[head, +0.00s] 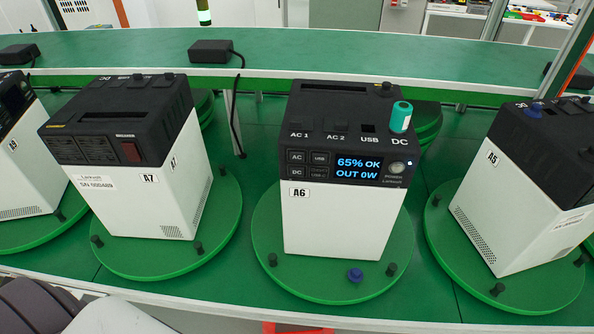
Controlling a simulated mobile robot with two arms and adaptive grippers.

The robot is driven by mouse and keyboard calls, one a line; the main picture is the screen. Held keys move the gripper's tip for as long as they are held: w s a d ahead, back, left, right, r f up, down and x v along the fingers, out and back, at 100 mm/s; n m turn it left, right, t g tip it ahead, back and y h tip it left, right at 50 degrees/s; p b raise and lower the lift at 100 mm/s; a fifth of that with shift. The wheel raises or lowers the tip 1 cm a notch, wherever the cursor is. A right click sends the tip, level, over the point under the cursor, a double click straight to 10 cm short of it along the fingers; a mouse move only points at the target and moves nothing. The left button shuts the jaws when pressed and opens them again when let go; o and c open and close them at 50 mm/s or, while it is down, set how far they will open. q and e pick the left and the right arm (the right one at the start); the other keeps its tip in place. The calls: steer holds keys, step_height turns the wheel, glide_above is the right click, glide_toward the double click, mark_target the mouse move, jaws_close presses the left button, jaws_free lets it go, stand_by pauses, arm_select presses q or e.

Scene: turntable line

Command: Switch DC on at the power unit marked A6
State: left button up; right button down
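The power unit marked A6 (335,225) stands upright on a round green turntable (330,288) in the middle of the head view, its front facing me. Its dark front panel has small AC, USB, DC and USB-C buttons; the DC button (297,172) is at the lower left. The lit display (357,168) reads "65% OK" and "OUT 0W". A round POWER button (397,168) sits at the right beside a small white light. A teal cylinder (401,117) stands on the top at the socket marked DC. Neither gripper is in view.
Unit A7 (140,200) stands turned at left and unit A5 (500,220) at right, on their own turntables. A green shelf with black adapters (210,51) runs behind. The space before A6's panel is clear.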

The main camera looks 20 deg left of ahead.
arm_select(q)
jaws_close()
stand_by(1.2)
